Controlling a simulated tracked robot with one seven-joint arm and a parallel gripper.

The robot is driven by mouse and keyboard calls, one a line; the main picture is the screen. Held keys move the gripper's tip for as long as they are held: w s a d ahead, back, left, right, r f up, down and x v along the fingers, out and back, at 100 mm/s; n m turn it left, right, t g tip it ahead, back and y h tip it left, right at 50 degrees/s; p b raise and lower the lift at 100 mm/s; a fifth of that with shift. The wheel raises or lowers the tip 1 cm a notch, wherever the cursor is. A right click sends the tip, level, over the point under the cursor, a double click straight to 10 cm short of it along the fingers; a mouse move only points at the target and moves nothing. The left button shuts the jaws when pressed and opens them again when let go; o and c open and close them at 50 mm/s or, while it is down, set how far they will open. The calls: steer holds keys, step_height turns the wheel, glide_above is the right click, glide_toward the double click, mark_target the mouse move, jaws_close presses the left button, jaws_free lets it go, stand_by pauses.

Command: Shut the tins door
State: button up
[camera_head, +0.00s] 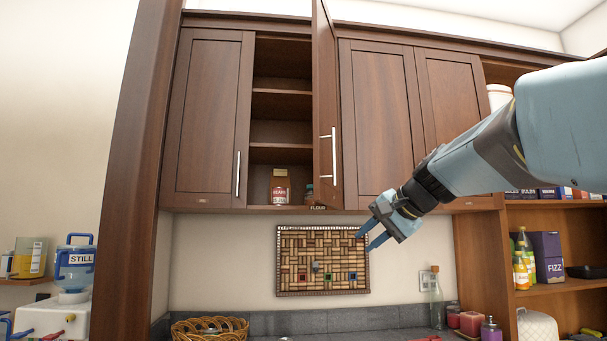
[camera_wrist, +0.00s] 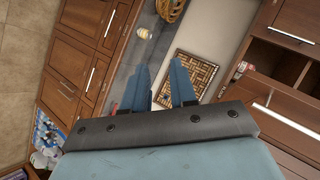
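One upper cabinet door (camera_head: 326,110) stands open, swung out toward me and seen nearly edge-on, with a vertical silver handle (camera_head: 334,160) low on it. Behind it is an open compartment with shelves (camera_head: 282,92). A tin with a red and white label (camera_head: 280,190) stands at its bottom, with a jar beside it. A small tag (camera_head: 318,208) under the open door seems to read FLOUR. My gripper (camera_head: 363,239) is right of and below this door, apart from it, in front of the wall. Its blue fingers are spread and empty, also in the wrist view (camera_wrist: 160,66).
Closed doors flank the compartment, left (camera_head: 208,115) and right (camera_head: 380,120). A cork board (camera_head: 322,260) hangs below on the wall. The counter holds a wicker basket (camera_head: 209,330), a glass bottle (camera_head: 437,305) and jars. Open shelves with goods (camera_head: 545,294) stand at right.

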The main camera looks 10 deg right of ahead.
steer(key=w+d+r+m+t, duration=0.1)
steer(key=w+d+r, duration=0.1)
steer(key=r, duration=0.2)
steer(key=w+d+r+t+y, duration=0.1)
steer(key=w+r, duration=0.2)
steer(key=r, duration=0.1)
steer(key=w+d+r+m+t+y, duration=0.1)
steer(key=w+d+r, duration=0.1)
steer(key=r, duration=0.3)
steer(key=shift+w+d+m, duration=0.3)
steer(key=shift+w+d, duration=0.05)
steer(key=shift+w, duration=0.15)
jaws_close()
steer(key=w+d+r+m+t+y, duration=0.1)
steer(key=w+d+r+t+y, duration=0.2)
steer(key=r, duration=0.4)
steer(key=w+a+h, duration=0.1)
steer(key=w+a, duration=0.7)
steer(key=w, duration=0.1)
steer(key=shift+r+g, duration=0.2)
steer(key=shift+g, duration=0.2)
steer(key=shift+d, duration=0.1)
